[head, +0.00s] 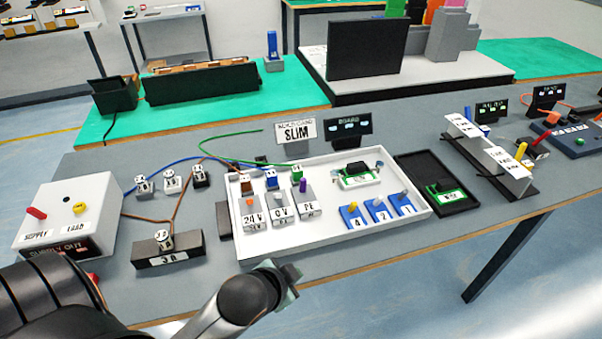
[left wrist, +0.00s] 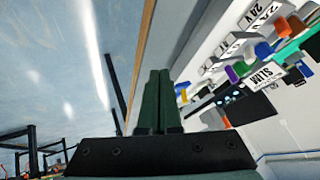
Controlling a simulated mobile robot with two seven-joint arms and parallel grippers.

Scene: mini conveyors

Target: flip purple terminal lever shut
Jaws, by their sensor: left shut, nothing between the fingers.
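The purple lever (head: 303,186) stands up from the grey PE terminal (head: 308,209), the rightmost of three labelled terminals in the white tray (head: 330,242). The purple lever also shows in the left wrist view (left wrist: 232,74), to the right of my fingers. The 24V terminal (head: 253,219) has an orange lever and the 0V terminal (head: 281,214) a pale one. My left gripper (head: 288,284) is at the table's front edge, in front of the tray and apart from the lever. Its green fingers (left wrist: 159,80) are together and empty. My right gripper is in neither view.
Blue terminals (head: 378,211) and a green board (head: 358,180) sit right of the PE terminal. A green wire (head: 232,135) arcs behind the tray. A black tray (head: 441,203) stands right, a white supply box (head: 68,214) left. Some grey table in front is clear.

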